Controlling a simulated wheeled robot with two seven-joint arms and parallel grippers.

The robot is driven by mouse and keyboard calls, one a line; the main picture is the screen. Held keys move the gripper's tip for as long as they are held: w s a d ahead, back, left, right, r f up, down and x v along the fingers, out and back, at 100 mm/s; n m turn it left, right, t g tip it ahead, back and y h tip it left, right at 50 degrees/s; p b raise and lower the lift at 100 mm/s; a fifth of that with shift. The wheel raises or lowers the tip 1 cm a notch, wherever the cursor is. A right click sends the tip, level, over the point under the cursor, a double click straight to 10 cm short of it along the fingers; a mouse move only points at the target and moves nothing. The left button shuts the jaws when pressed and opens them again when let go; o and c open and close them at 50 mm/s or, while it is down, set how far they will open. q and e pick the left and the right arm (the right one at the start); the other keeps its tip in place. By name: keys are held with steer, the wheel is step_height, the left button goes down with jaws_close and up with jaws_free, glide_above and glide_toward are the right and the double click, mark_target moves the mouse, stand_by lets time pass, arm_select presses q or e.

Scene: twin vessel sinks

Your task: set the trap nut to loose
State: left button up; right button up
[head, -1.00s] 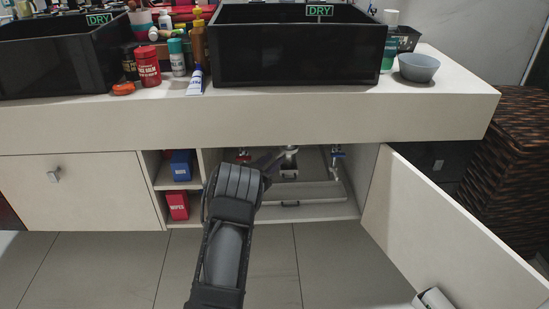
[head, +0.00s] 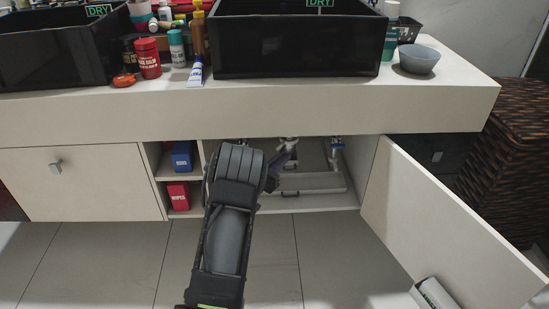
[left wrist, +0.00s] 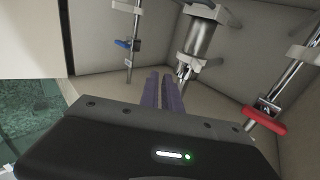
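The chrome trap (left wrist: 202,38) hangs under the right sink in the left wrist view, with a narrower collar and pipe (left wrist: 187,68) at its end. I cannot clearly tell which ring is the trap nut or how it is set. In the head view the pale drain fitting (head: 288,144) shows at the top of the open cabinet. My left gripper (head: 286,158) reaches into the cabinet just below it. My right gripper is not in view.
A blue-handled valve (left wrist: 128,44) and a red-handled valve (left wrist: 264,120) flank the trap. The open cabinet door (head: 440,225) stands at the right. The shelf side holds a blue box (head: 182,156) and a red box (head: 178,195). The countertop (head: 240,110) overhangs the opening.

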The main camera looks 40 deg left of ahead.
mark_target(280, 146)
arm_select(q)
steer(key=shift+m, duration=0.5)
steer(key=d, duration=0.2)
steer(key=w+d+b, duration=0.1)
steer(key=d, duration=0.1)
steer(key=shift+w+d+f, duration=0.1)
steer(key=shift+d+f, duration=0.05)
steer(key=shift+d, duration=0.25)
jaws_close()
steer(key=s+a+f+m+g+y, duration=0.1)
steer(key=s+m+y, duration=0.4)
steer(key=m, duration=0.8)
steer(key=shift+s+a+f+y+b, duration=0.15)
steer(key=shift+s+f+y+b, duration=0.15)
steer(key=shift+s+b, duration=0.25)
steer(key=w+a+p, duration=0.7)
steer(key=w+p, duration=0.1)
steer(key=w, duration=0.1)
steer(key=shift+w, duration=0.15)
